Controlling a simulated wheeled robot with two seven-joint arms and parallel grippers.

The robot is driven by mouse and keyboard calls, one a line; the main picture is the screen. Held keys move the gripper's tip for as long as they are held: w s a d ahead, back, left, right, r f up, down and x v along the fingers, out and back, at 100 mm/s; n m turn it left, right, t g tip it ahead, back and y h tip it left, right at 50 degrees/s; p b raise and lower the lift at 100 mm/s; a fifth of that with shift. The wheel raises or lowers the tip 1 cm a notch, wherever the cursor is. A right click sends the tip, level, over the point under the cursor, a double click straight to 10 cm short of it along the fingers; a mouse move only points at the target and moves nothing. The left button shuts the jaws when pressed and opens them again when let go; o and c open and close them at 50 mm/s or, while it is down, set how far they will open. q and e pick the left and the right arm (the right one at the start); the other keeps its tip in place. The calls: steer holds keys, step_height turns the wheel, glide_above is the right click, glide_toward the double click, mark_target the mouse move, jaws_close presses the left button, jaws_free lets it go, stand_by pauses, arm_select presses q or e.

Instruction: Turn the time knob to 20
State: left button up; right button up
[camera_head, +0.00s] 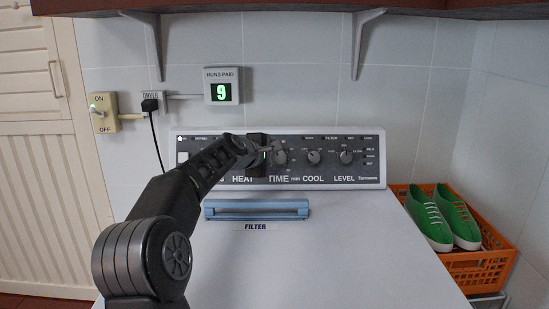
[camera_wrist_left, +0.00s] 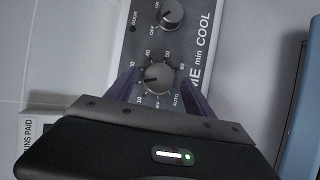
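The time knob (camera_head: 280,157) is a round dark knob above the word TIME on the dryer's control panel (camera_head: 365,178). In the left wrist view the knob (camera_wrist_left: 158,78) sits in a ring of numbers, with the panel turned on its side. Its light mark seems to point left, but the exact setting is too small to tell. My left gripper (camera_head: 268,149) is at the panel, by the knob. In the wrist view its dark fingers (camera_wrist_left: 160,84) lie on either side of the knob with gaps showing. Part of the dial's left side is hidden behind a finger.
The COOL knob (camera_head: 313,157) and LEVEL knob (camera_head: 346,157) are to the right. My arm covers the HEAT area. A blue filter handle (camera_head: 256,209) lies below on the dryer top. An orange crate (camera_head: 480,268) with green shoes (camera_head: 437,222) stands right. A display (camera_head: 221,92) reads 9.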

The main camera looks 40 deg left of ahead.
arm_select(q)
steer(key=shift+o, duration=0.5)
steer(key=shift+r, duration=0.1)
steer(key=shift+s+r, duration=0.1)
steer(key=shift+s, duration=0.15)
steer(key=v, duration=0.7)
steer(key=shift+b, duration=0.35)
steer(key=shift+s+d+r, duration=0.1)
